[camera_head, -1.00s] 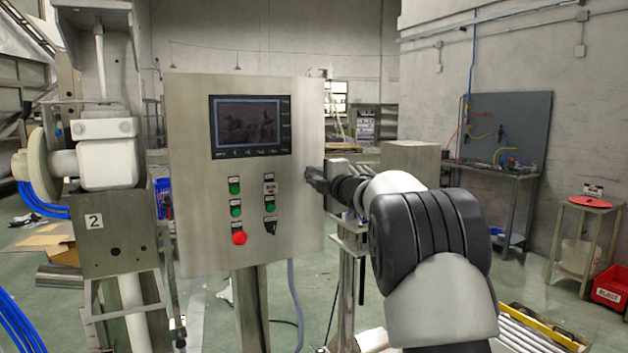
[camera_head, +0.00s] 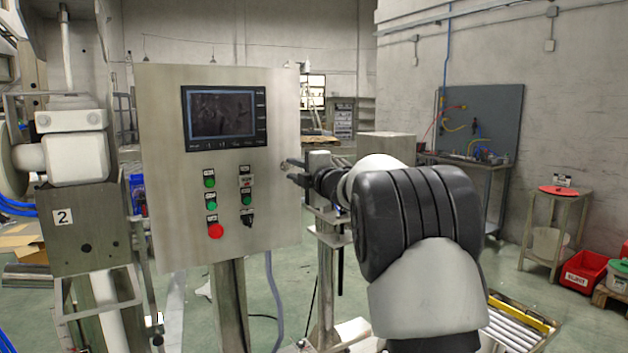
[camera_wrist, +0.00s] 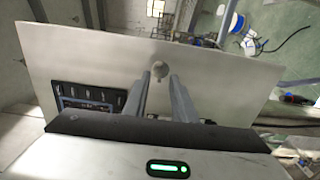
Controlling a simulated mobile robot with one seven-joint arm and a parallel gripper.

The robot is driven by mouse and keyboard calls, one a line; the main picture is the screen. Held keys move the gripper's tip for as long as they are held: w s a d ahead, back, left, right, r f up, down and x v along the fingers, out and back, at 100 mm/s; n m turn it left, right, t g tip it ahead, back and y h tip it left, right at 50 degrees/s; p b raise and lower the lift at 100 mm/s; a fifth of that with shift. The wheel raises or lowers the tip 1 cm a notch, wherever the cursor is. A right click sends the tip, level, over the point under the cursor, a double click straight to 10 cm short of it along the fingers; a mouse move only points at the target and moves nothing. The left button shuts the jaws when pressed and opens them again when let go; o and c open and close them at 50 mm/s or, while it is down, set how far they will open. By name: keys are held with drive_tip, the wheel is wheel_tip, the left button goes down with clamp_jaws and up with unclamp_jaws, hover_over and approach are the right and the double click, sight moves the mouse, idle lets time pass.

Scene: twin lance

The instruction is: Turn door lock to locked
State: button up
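The door lock (camera_wrist: 160,69) is a small round silver fitting near the edge of the grey cabinet door (camera_wrist: 90,55), seen in the wrist view. In the head view the lock (camera_head: 284,165) is small, near the door's right edge. My gripper (camera_wrist: 161,80) is open, with a gap between its two fingers. The lock lies just beyond the fingertips, roughly centred between them. In the head view my gripper (camera_head: 293,170) is at the door's right edge. I cannot tell whether the fingers touch the lock or which way it is turned.
The cabinet door carries a screen (camera_head: 224,117), several green buttons, a red button (camera_head: 215,231) and a black switch (camera_head: 247,218). A machine (camera_head: 75,150) stands close on the left. A workbench (camera_head: 470,165) and a red bin (camera_head: 583,271) are at the right.

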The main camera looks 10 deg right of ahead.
drive_tip(key=v, duration=1.4)
drive_tip(key=shift+s+b, duration=0.3)
drive_tip(key=shift+d, duration=0.1)
drive_tip(key=s+d+f+m+g+h, duration=0.1)
drive_tip(key=s+d+m+h, duration=0.1)
drive_tip(key=s+m+h, duration=0.35)
drive_tip(key=s+d+f+m+g+h, duration=0.2)
drive_tip(key=s+m, duration=0.6)
drive_tip(key=s+a+f+m+g+y, duration=0.1)
drive_tip(key=s+a+f+m+g, duration=0.2)
drive_tip(key=s+f, duration=0.45)
drive_tip(key=s+a+f+m+g, duration=0.3)
drive_tip(key=s+f, duration=0.1)
drive_tip(key=s, duration=0.6)
drive_tip(key=s+a+f+m+g+y, duration=0.1)
drive_tip(key=s+a+f+m+g, duration=0.15)
drive_tip(key=s+f, duration=0.45)
wheel_tip(320, 180, up, 20)
drive_tip(key=s+p, duration=0.1)
drive_tip(key=p, duration=1.7)
drive_tip(key=shift+s+a, duration=0.25)
drive_tip(key=shift+s, duration=0.05)
drive_tip(key=shift+r, duration=0.1)
